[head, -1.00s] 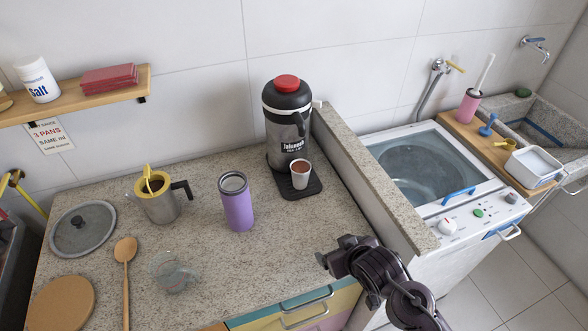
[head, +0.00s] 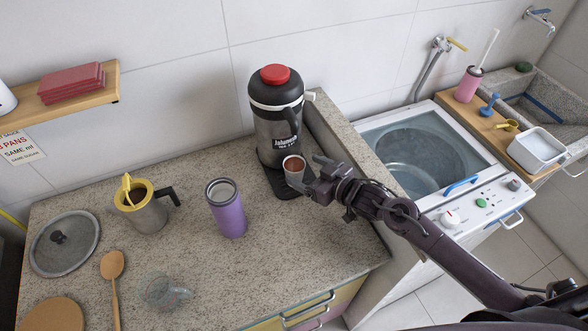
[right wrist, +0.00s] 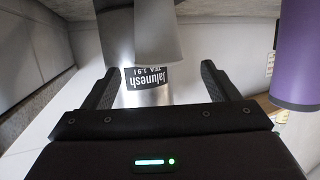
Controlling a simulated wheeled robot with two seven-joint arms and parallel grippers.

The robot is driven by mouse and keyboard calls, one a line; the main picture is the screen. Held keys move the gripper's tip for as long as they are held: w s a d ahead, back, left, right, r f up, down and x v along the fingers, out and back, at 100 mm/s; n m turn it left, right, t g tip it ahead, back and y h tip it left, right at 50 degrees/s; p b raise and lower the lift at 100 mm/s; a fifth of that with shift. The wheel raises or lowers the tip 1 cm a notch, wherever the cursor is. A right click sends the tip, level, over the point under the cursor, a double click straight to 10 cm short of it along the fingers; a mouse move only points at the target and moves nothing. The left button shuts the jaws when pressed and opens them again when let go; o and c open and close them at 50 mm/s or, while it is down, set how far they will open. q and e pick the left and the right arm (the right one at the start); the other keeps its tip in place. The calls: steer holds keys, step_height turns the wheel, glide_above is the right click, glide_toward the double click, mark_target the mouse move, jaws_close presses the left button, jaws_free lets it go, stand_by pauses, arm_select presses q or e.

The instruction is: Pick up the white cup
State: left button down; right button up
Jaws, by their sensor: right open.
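The white cup (head: 292,177), with reddish-brown contents or interior, stands upright on the dark base of the black-and-silver dispenser (head: 272,135). My right gripper (head: 316,175) is open just right of the cup, its fingers pointing towards it. In the head view its lower finger comes very close to the cup's side; I cannot tell whether they touch. In the right wrist view, the open right gripper (right wrist: 160,88) faces a pale tapered shape, seemingly the cup (right wrist: 155,32), with the dispenser's label (right wrist: 150,78) behind. My left gripper is not in view.
A purple tumbler (head: 228,212) stands left of the cup, and a metal jug (head: 147,212) farther left. A clear glass vessel (head: 160,292) is near the counter front. A raised stone ledge (head: 352,150) separates the counter from the washer (head: 425,150).

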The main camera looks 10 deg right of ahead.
mark_target(294, 166)
steer(key=p+x, duration=0.1)
steer(key=x, duration=0.2)
steer(key=shift+w+f+p, duration=0.2)
steer(key=shift+p, duration=0.1)
steer(key=shift+x, duration=1.1)
steer(key=shift+f, duration=0.2)
steer(key=c, duration=0.5)
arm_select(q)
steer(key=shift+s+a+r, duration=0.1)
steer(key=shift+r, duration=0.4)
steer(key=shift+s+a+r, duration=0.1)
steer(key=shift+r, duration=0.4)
arm_select(e)
steer(key=c, duration=0.6)
steer(key=shift+c, duration=0.2)
